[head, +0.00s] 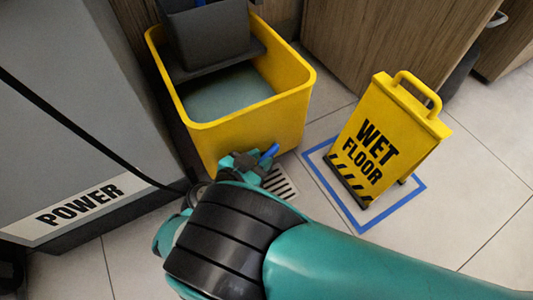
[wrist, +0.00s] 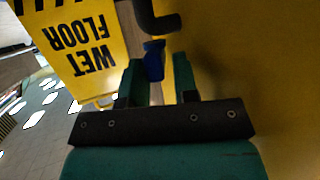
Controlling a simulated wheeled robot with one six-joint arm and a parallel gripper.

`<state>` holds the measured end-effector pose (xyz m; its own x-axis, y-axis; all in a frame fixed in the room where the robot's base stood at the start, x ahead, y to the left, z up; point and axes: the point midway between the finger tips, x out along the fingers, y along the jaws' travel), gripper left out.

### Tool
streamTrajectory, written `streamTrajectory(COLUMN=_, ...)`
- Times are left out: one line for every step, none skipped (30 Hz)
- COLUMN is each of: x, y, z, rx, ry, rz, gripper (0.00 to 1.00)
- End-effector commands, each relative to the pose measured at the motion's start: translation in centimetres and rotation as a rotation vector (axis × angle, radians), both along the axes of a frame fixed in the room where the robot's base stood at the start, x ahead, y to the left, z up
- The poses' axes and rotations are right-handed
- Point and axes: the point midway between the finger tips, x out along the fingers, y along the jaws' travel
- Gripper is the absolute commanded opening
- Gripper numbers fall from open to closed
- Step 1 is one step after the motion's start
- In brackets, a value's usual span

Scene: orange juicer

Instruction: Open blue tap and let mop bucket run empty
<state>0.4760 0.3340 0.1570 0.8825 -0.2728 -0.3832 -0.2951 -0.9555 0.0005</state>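The yellow mop bucket (head: 247,128) stands on the floor with grey-blue water (head: 228,94) inside. Its blue tap (head: 269,153) sits low on the front wall. In the wrist view the blue tap (wrist: 154,60) hangs below a black spout (wrist: 158,20). My gripper (head: 246,163) is at the tap, close to the bucket wall. In the wrist view my gripper's fingers (wrist: 160,66) are apart, with the blue handle between their tips, nearer the left finger. A gap shows before the right finger. Whether the left finger touches the handle, I cannot tell.
A floor drain grate (head: 280,184) lies below the tap, partly hidden by my arm. A yellow wet floor sign (head: 378,140) stands right of it on a blue taped square (head: 418,188). A grey machine marked POWER (head: 75,110) stands left. A dark wringer (head: 207,38) sits on the bucket.

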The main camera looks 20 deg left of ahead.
Motion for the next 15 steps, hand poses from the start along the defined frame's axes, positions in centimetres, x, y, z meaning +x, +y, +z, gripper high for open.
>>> streamTrajectory(x=0.16, y=-0.20, z=0.00, rx=0.000, ry=0.000, rz=-0.003, gripper=0.28)
streamTrajectory(x=0.24, y=-0.28, z=0.01, rx=0.000, ry=0.000, rz=-0.005, gripper=0.28)
streamTrajectory(x=0.32, y=-0.40, z=0.02, rx=0.001, ry=0.000, rz=-0.008, gripper=0.28)
streamTrajectory(x=0.38, y=-0.48, z=0.03, rx=0.001, ry=0.000, rz=-0.010, gripper=0.28)
streamTrajectory(x=0.43, y=-0.56, z=0.02, rx=0.001, ry=0.000, rz=-0.012, gripper=0.28)
streamTrajectory(x=0.48, y=-0.65, z=0.02, rx=0.001, ry=0.000, rz=-0.013, gripper=0.28)
streamTrajectory(x=0.52, y=-0.70, z=0.02, rx=0.001, ry=0.000, rz=-0.014, gripper=0.28)
streamTrajectory(x=0.54, y=-0.74, z=0.02, rx=0.000, ry=0.000, rz=-0.015, gripper=0.21)
streamTrajectory(x=0.55, y=-0.78, z=0.02, rx=0.000, ry=-0.001, rz=-0.016, gripper=0.12)
streamTrajectory(x=0.56, y=-0.78, z=0.02, rx=0.000, ry=-0.001, rz=-0.016, gripper=0.05)
streamTrajectory(x=0.57, y=-0.79, z=0.02, rx=0.000, ry=-0.001, rz=-0.016, gripper=0.00)
streamTrajectory(x=0.57, y=-0.79, z=0.02, rx=0.000, ry=-0.001, rz=-0.017, gripper=0.00)
streamTrajectory(x=0.57, y=-0.79, z=0.02, rx=0.000, ry=-0.001, rz=-0.017, gripper=0.00)
streamTrajectory(x=0.57, y=-0.79, z=0.03, rx=0.000, ry=-0.001, rz=-0.017, gripper=0.00)
streamTrajectory(x=0.57, y=-0.79, z=0.05, rx=0.000, ry=-0.001, rz=-0.016, gripper=0.00)
